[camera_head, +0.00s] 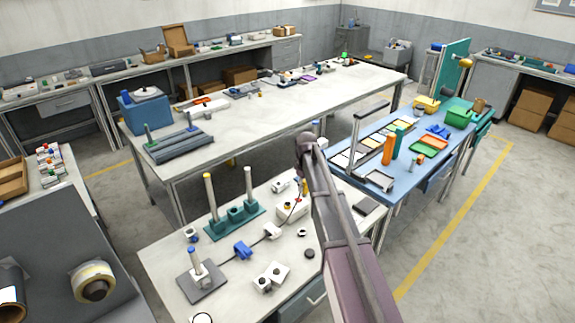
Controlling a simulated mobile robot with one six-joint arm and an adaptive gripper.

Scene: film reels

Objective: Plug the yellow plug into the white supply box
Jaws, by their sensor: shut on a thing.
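The white supply box (292,209) stands on the near light-topped table, just left of my arm, with small dark and coloured details on it. A small yellow piece, which looks like the yellow plug (305,187), shows just above and behind the box, against my arm. A thin dark cable runs near it. My gripper (304,173) is small and mostly hidden by my arm, right above the yellow piece, and is shut on it. Whether the plug touches the box cannot be told from here.
A teal stand (235,222) with upright posts is left of the box. A blue piece (242,250), a white twin-knob unit (271,276) and a grey base with a post (202,281) lie nearer. A blue table (345,168) with trays is to the right.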

